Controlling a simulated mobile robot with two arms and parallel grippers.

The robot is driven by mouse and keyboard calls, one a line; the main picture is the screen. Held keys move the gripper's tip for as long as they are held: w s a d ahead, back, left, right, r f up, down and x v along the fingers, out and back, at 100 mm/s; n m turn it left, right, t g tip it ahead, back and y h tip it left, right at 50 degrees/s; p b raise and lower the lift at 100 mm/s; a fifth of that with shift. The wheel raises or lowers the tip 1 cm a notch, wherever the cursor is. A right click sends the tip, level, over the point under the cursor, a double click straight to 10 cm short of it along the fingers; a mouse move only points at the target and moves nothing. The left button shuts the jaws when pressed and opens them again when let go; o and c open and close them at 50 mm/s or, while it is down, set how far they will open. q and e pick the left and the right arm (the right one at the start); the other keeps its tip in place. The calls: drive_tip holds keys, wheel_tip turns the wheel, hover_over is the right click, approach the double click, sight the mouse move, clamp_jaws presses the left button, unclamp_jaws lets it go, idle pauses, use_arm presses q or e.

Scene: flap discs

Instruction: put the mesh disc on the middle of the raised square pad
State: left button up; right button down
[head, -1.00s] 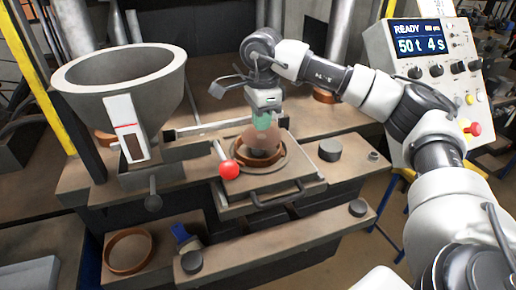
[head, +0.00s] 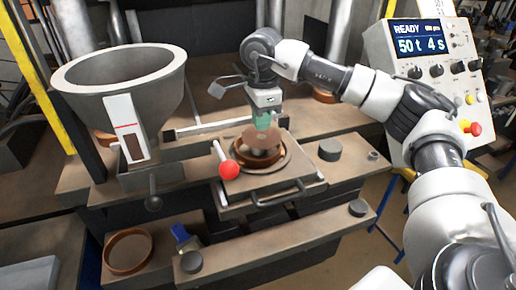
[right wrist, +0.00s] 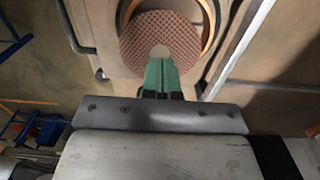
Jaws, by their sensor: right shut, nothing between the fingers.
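The mesh disc (right wrist: 143,40) is a reddish-brown woven round with a pale centre. In the head view the disc (head: 260,136) shows just under my right gripper (head: 263,127), over a brown ring on the press tray. In the right wrist view the green fingertips (right wrist: 161,66) are shut together near the disc's centre, with nothing between them. The disc overlaps the left part of the ring there. I cannot tell whether it rests on something or touches the fingertips. I cannot clearly make out the raised square pad; the disc and ring may hide it. My left gripper is out of view.
The brown ring (head: 246,160) stands on the square press tray (head: 232,186), with a red-knobbed lever (head: 229,169) at its left. A grey hopper (head: 100,104) stands left. Another ring (head: 128,251) lies on the lower shelf. A control box (head: 399,70) is at right.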

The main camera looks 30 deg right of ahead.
drive_tip(key=shift+f+b, duration=0.8)
drive_tip(key=shift+f, duration=0.4)
idle(0.4)
drive_tip(key=shift+w+a+f, duration=0.15)
drive_tip(key=shift+w, duration=0.25)
idle(1.5)
drive_tip(key=shift+w+r+p, duration=0.15)
drive_tip(key=shift+r+p, duration=0.4)
drive_tip(key=shift+w+r+p, duration=0.15)
drive_tip(key=shift+r+p, duration=0.35)
wheel_tip(320, 180, up, 2)
drive_tip(key=shift+s+r+p, duration=0.15)
drive_tip(key=shift+p, duration=0.55)
drive_tip(key=shift+r+p, duration=0.95)
drive_tip(key=shift+r, duration=0.4)
